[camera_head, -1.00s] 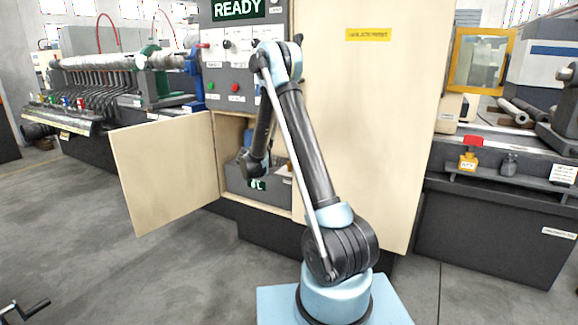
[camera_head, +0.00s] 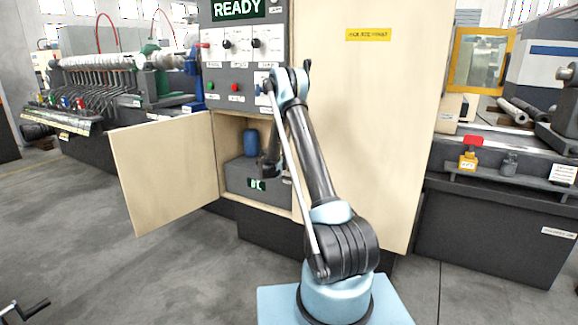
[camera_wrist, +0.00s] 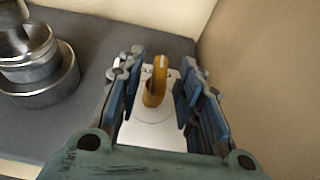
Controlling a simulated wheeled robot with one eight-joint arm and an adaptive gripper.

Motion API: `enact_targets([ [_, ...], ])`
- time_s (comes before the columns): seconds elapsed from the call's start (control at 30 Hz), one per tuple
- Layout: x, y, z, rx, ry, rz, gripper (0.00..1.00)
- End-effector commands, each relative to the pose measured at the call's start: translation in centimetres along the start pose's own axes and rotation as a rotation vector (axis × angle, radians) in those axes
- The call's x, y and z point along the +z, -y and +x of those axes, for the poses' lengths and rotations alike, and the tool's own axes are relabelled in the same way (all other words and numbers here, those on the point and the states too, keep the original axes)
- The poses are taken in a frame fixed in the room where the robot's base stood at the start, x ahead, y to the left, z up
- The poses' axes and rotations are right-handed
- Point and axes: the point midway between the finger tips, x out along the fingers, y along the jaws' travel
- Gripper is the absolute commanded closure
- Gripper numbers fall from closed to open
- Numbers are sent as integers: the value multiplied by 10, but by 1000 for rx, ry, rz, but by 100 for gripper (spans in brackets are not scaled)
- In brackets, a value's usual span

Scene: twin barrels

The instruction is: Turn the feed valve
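An orange valve handle (camera_wrist: 155,82) stands on a round white base over a white plate (camera_wrist: 150,128) in the wrist view. I take it for the feed valve; its label cannot be read. My gripper (camera_wrist: 161,62) is open, with one blue-padded finger on each side of the handle. I see gaps between the fingers and the handle. In the head view my gripper is down in the open cabinet bay, mostly hidden behind my own arm, and the valve cannot be made out there.
A metal cylindrical part (camera_wrist: 40,65) is left of my gripper on the dark surface. A pale wall (camera_wrist: 270,60) rises at right. In the head view a blue barrel (camera_head: 250,143) stands in the bay, a dark box (camera_head: 240,178) bears a lit display, and the cabinet door (camera_head: 165,170) hangs open.

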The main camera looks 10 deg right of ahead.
Motion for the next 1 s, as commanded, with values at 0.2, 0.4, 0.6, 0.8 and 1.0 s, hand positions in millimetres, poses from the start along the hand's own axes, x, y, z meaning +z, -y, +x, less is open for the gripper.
enact_targets([
  [0.2,0,0,13,0,0,1,67],
  [0.4,0,0,14,0,0,1,67],
  [0.6,0,0,14,0,0,1,94],
  [0.8,0,0,14,-1,0,1,100],
  [1.0,0,0,14,-28,0,11,100],
])
